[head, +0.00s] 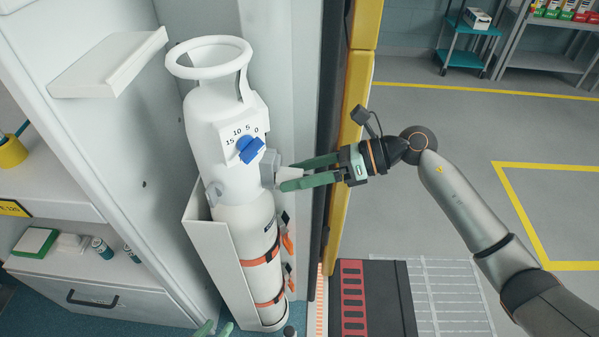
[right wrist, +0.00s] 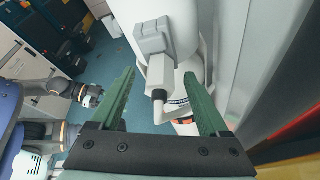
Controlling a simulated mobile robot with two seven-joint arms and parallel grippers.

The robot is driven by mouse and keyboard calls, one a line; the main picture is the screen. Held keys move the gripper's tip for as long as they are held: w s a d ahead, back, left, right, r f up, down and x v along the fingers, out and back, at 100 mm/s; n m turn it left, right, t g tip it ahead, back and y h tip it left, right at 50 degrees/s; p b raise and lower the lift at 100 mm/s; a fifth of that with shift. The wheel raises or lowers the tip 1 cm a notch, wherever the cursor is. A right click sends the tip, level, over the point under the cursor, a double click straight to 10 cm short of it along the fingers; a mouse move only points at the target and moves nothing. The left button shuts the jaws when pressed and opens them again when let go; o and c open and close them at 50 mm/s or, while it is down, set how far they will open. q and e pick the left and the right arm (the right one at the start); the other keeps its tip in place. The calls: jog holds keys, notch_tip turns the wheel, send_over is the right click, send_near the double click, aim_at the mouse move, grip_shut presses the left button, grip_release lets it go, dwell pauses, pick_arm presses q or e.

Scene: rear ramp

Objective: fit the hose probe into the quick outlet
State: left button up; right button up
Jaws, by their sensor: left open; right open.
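The white oxygen cylinder (head: 235,185) stands upright in a holder, with a blue knob (head: 250,150) on its dial. The grey quick outlet (head: 268,167) juts from its right side and also shows in the right wrist view (right wrist: 152,38). The white hose probe (head: 289,174) meets the outlet's face; I cannot tell how deep it sits. In the right wrist view the probe (right wrist: 161,75) has a white hose (right wrist: 178,112) curving from it. My right gripper (head: 286,177) is open, its green fingers on either side of the probe with visible gaps. My left gripper (head: 213,329) is open at the bottom edge.
A white cabinet wall (head: 120,130) and a shelf stand left of the cylinder. A yellow door edge (head: 350,130) rises just right of it, behind my right wrist. Orange-and-black straps (head: 262,258) cross the lower cylinder. The grey floor at right is mostly open.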

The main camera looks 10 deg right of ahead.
jog(key=v, duration=1.2)
jog(key=shift+d, duration=0.25)
jog(key=shift+r, duration=0.1)
